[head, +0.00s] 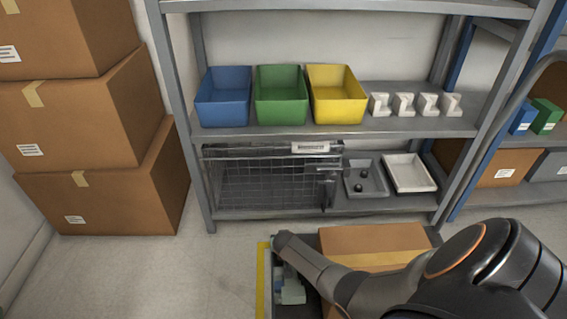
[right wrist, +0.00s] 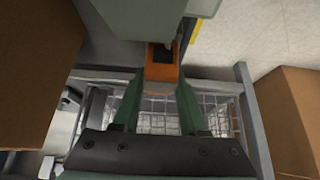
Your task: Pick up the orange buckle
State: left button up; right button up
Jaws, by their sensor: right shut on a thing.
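The orange buckle (right wrist: 161,70) shows in the right wrist view, between the tips of my right gripper (right wrist: 161,84). The gripper's two green fingers are shut on it from both sides. The buckle sits against a grey-green body (right wrist: 135,18) at the top of that view; I cannot tell whether they are joined. In the head view my right arm reaches in from the right, its wrist pointing down over a dark tray. The buckle cannot be made out there. Small grey-green parts (head: 291,291) show below the wrist. My left gripper is not in view.
A cardboard box (head: 375,240) lies beside the wrist, partly behind my arm. Behind stands a grey shelf (head: 400,126) with blue (head: 223,98), green (head: 281,97) and yellow (head: 337,97) bins, a wire basket (head: 265,180) below. Stacked boxes (head: 95,200) stand left; floor between is clear.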

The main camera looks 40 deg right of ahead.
grip_shut()
pick_arm(q)
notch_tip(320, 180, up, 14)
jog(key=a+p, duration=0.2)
jog(key=p, duration=1.1)
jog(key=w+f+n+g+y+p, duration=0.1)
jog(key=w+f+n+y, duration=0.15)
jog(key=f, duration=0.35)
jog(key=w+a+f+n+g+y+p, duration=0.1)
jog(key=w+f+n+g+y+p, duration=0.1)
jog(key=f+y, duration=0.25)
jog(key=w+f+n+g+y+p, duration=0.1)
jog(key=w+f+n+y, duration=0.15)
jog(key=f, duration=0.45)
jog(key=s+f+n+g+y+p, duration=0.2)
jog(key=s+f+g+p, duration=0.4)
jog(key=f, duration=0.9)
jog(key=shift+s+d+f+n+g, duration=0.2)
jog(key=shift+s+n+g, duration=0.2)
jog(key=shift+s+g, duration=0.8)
pick_arm(e)
notch_tip(320, 180, up, 26)
